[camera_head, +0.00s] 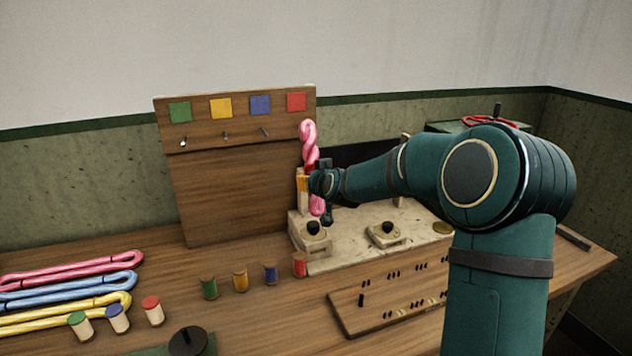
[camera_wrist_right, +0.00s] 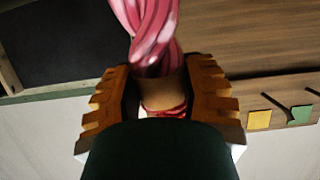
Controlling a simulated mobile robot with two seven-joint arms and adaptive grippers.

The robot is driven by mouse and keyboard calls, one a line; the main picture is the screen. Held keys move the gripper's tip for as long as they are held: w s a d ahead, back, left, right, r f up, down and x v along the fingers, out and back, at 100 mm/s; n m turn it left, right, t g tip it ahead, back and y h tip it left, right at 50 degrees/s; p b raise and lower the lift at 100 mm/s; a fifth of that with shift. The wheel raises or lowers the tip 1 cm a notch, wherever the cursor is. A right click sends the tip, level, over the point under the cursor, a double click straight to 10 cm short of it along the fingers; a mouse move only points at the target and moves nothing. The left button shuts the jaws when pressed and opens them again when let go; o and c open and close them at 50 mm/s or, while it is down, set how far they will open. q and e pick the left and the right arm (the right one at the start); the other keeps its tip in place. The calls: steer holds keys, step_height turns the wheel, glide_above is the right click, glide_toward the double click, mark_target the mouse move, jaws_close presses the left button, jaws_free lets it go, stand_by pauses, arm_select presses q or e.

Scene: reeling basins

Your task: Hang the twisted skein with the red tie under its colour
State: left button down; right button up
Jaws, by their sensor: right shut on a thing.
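The twisted pink skein (camera_head: 308,140) hangs upright in my right gripper (camera_head: 305,182), in front of the right edge of the peg board (camera_head: 240,200). A red tie shows on it in the right wrist view (camera_wrist_right: 165,110), between the orange fingers of my right gripper (camera_wrist_right: 160,95). The board bears green (camera_head: 180,112), yellow (camera_head: 221,108), blue (camera_head: 260,105) and red (camera_head: 296,102) squares. Bare pegs show under green, yellow and blue. The skein's upper loop is just below the red square, where no peg can be made out. My left gripper is out of view.
A pale basin unit (camera_head: 345,245) with black knobs stands below the gripper. Coloured spools (camera_head: 240,281) stand in front of the board. Pink, blue and yellow skeins (camera_head: 70,283) lie at left. A drilled wooden board (camera_head: 390,300) lies at front right.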

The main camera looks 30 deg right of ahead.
steer(key=shift+w+d+f, duration=0.1)
steer(key=shift+w+d, duration=0.15)
steer(key=shift+w, duration=0.7)
steer(key=shift+x, duration=1.95)
steer(key=shift+w, duration=0.1)
steer(key=o, duration=1.2)
steer(key=v, duration=1.2)
